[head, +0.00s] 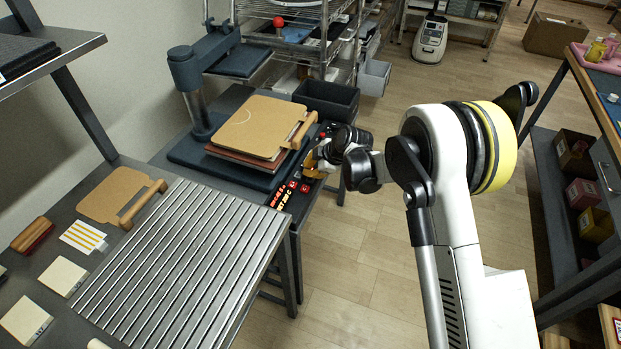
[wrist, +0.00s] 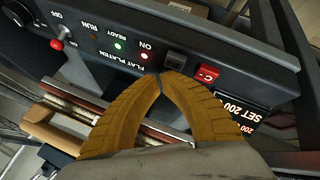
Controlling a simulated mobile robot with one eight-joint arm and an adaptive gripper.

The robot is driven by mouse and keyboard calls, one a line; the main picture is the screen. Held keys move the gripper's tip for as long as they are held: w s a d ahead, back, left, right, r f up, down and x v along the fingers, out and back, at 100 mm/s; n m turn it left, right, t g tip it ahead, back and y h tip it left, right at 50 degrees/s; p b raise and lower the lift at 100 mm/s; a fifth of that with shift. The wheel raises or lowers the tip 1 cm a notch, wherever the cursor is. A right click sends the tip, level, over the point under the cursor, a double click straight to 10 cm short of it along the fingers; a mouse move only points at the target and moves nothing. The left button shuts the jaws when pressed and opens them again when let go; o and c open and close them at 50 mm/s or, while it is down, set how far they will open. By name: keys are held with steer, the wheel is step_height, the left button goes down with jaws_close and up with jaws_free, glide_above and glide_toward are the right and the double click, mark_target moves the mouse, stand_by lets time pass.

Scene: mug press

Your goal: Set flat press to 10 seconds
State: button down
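The flat press (head: 190,80) stands at the left, a dark blue-grey machine with its upper platen swung up and back. Its dark control panel lies on the right side, with glowing red displays (head: 280,197). In the wrist view the panel (wrist: 110,50) reads FLAT PLATEN, with a red-tipped toggle (wrist: 57,44), small lights, a dark square button (wrist: 175,61), a red C button (wrist: 208,73) and a display reading SET 200 (wrist: 250,108). My gripper (wrist: 160,77) has its orange fingers shut with nothing between them, tips beside the dark button. Contact cannot be told. The seconds readout is not legible.
A wooden board with a handle (head: 252,124) lies on the press's lower bed. A dark bin (head: 326,98) is behind the panel.

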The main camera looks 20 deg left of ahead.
stand_by(0.8)
steer(key=shift+f+b, duration=0.45)
steer(key=shift+f+b, duration=0.4)
steer(key=shift+f, duration=0.05)
stand_by(0.5)
steer(key=shift+r, duration=0.15)
steer(key=shift+r+p, duration=0.4)
steer(key=shift+r, duration=0.35)
steer(key=shift+r+p, duration=1.25)
steer(key=shift+r, duration=1.25)
stand_by(1.1)
